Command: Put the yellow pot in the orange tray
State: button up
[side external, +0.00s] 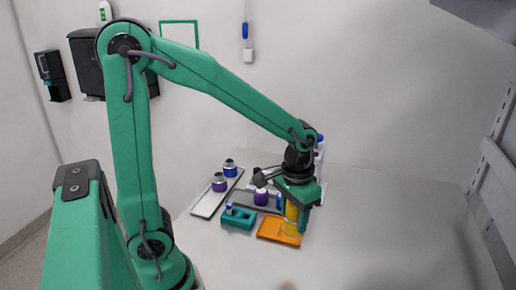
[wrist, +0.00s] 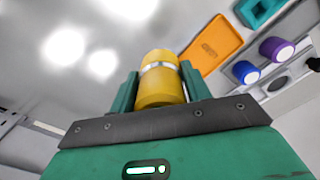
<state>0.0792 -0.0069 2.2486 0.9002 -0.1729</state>
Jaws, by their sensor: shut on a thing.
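The yellow pot (wrist: 162,90), a cylinder with a pale band, is between the two green fingers of my gripper (wrist: 158,84) in the wrist view. My gripper is shut on it. In the side view the yellow pot (side external: 291,214) hangs below my gripper (side external: 296,205), over or just in front of the orange tray (side external: 270,229). The fingers hide part of the pot. I cannot tell whether its base touches the tray. The orange tray (wrist: 212,45) also shows in the wrist view, to the right of the pot, with its visible floor bare.
A teal holder (side external: 239,217) stands left of the orange tray. A grey tray with a purple pot (side external: 261,197) lies behind. A pale tray (side external: 210,204) at the left carries a purple pot (side external: 219,184) and a blue pot (side external: 230,169). The table's right side is clear.

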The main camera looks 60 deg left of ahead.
jog(key=w+a+f, duration=0.1)
jog(key=a+f, duration=0.1)
jog(key=a, duration=0.1)
jog(key=w+a+f, duration=0.1)
jog(key=a+f, duration=0.1)
jog(key=a, duration=0.2)
jog(key=w+a+f, duration=0.1)
jog(key=a+f, duration=0.2)
jog(key=a, duration=0.1)
jog(key=shift+w+a, duration=0.1)
jog(key=shift+w, duration=0.1)
jog(key=shift+f, duration=2)
jog(key=shift+f, duration=0.15)
jog(key=o, duration=1.1)
notch_tip(320, 180, up, 12)
jog(key=shift+r, duration=0.2)
